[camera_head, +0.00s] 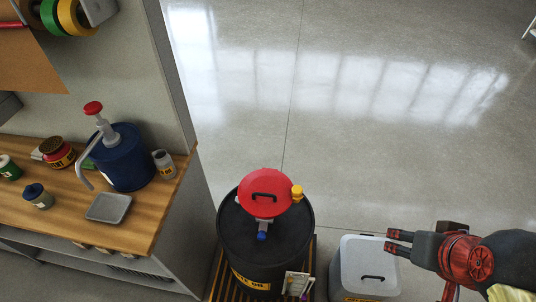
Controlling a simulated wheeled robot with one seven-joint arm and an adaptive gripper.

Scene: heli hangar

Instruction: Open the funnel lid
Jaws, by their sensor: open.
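A grey lidded bin (366,266) stands right of the drum. The drum stands on a slatted wooden pallet (219,275). At left, a wooden workbench (160,215) holds a blue pump container (125,160) and several small jars. The floor behind the drum is clear.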

